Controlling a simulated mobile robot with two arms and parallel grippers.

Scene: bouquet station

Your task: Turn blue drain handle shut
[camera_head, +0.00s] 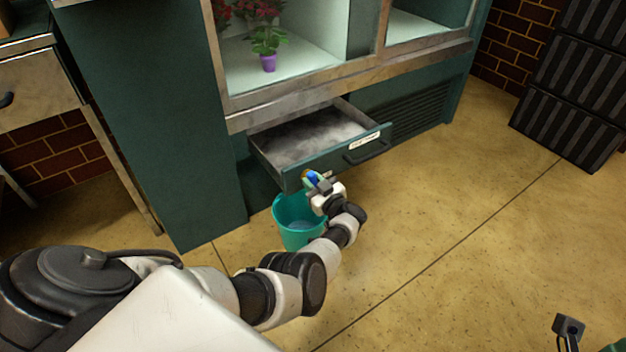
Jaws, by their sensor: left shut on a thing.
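The blue drain handle (312,177) shows as a small blue piece at the lower front left corner of an open drawer (368,143) in the green cabinet. My left gripper (317,181) is at the handle and shut on it; the fingers partly hide it, so I cannot tell its exact angle. A teal bucket (287,211) stands on the floor just below the handle, with what looks like liquid inside.
Above the drawer is a display case with a purple potted red flower (268,62). Dark striped crates (570,128) are stacked at the right by the brick wall. A grey and black piece (568,327) shows at the lower right. The tan floor in the middle right is clear.

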